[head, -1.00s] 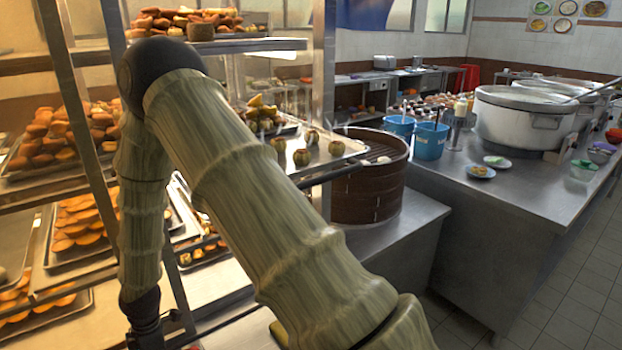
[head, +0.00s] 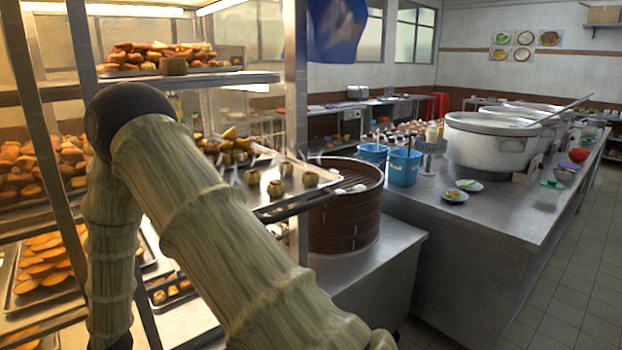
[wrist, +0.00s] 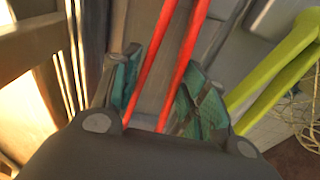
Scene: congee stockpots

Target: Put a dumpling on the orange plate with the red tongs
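The red tongs (wrist: 181,65) show in the wrist view as two long red arms running between my fingers; their lower ends pass out of sight behind my gripper's palm. My gripper (wrist: 163,82) has its two teal-padded fingers apart, one on each side of the tongs, with no clear grip on them. In the head view my gripper is not visible. A round brown steamer (head: 345,225) stands on the metal counter, with pale lumps inside that may be dumplings, too small to tell. No orange plate can be made out.
Yellow-green tongs (wrist: 275,75) lie right of my gripper. In the head view, a tray (head: 300,186) of round buns juts beside the steamer. Blue buckets (head: 404,168), small plates (head: 454,197) and large stockpots (head: 490,140) stand on the right counter. Loaded shelves fill the left.

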